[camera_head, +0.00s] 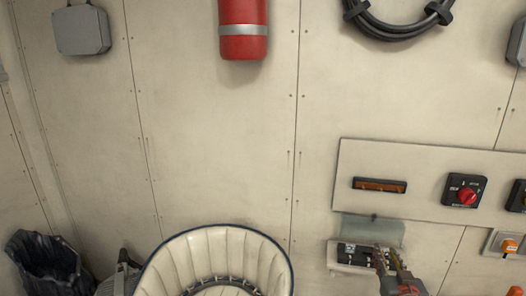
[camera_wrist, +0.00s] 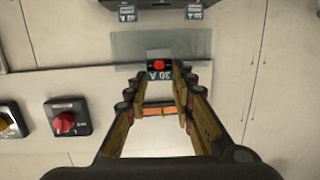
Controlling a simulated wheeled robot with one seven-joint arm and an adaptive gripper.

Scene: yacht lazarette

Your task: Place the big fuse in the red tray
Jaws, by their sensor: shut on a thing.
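The big fuse (camera_wrist: 160,65) shows in the wrist view as a small dark block with a red spot and a "30 A" label by my fingertips. My gripper (camera_wrist: 160,75) is shut on it, one finger on each side. In the head view my gripper (camera_head: 384,258) is at the lower right, in front of the right part of the white fuse holder (camera_head: 345,268). It largely hides the fuse there. The holder's clear cover (camera_head: 372,231) is raised. No red tray is clearly visible; only a bit of red (camera_head: 516,291) shows at the bottom right corner.
A wall panel above the holder carries an orange strip (camera_head: 380,185) and a red rotary switch (camera_head: 466,194). An orange-knobbed fitting (camera_head: 509,245) is at the right. A padded seat (camera_head: 215,262) stands at the lower middle, and a dark bin (camera_head: 45,262) at the left.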

